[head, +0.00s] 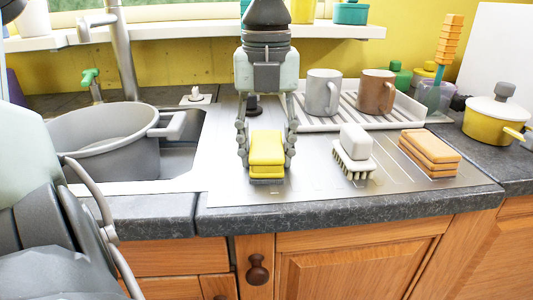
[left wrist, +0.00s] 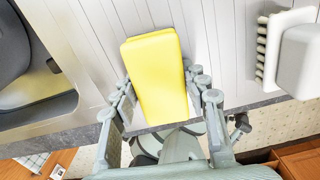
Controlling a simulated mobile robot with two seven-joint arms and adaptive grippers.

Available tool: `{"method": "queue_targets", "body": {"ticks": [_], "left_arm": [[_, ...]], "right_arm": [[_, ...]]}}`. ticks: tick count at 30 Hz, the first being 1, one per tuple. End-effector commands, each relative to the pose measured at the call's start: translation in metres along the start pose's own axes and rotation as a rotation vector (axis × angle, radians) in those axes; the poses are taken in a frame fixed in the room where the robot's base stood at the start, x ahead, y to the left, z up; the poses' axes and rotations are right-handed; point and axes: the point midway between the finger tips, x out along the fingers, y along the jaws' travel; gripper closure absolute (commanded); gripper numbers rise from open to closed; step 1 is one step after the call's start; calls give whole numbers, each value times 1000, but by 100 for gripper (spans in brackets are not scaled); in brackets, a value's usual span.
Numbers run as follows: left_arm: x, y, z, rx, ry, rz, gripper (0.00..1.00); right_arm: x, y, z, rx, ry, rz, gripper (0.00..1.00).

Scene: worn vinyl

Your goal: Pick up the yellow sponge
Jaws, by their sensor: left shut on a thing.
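The yellow sponge (head: 266,150) is on the metal drainboard in the middle of the head view, with a grey layer along its lower edge. My left gripper (head: 267,152) comes down over it from above, with one finger on each side, and is shut on it. In the left wrist view the sponge (left wrist: 157,75) stands between the fingers of the left gripper (left wrist: 160,95). I cannot tell whether the sponge still touches the drainboard. My right gripper is not in view.
A white brush (head: 355,143) and an orange sponge (head: 430,150) lie to the right on the drainboard (head: 330,190). Behind stand a grey mug (head: 322,93) and a brown mug (head: 375,92) on a white rack (head: 400,115). A grey basin (head: 110,140) is in the sink at left.

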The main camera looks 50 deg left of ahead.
Motion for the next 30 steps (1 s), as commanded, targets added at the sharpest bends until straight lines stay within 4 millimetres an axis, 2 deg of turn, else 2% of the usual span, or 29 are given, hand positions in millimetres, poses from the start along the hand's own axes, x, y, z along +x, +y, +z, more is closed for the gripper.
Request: {"method": "queue_targets", "body": {"ticks": [10,16,20,30], "left_arm": [[-2,0,0,0,-1,0,76],[-17,0,1,-1,-4,0,76],[-40,0,1,-3,-5,-1,76],[-125,0,1,-3,-6,-1,76]], "right_arm": [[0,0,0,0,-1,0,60],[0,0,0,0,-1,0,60],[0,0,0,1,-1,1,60],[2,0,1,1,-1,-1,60]]}}
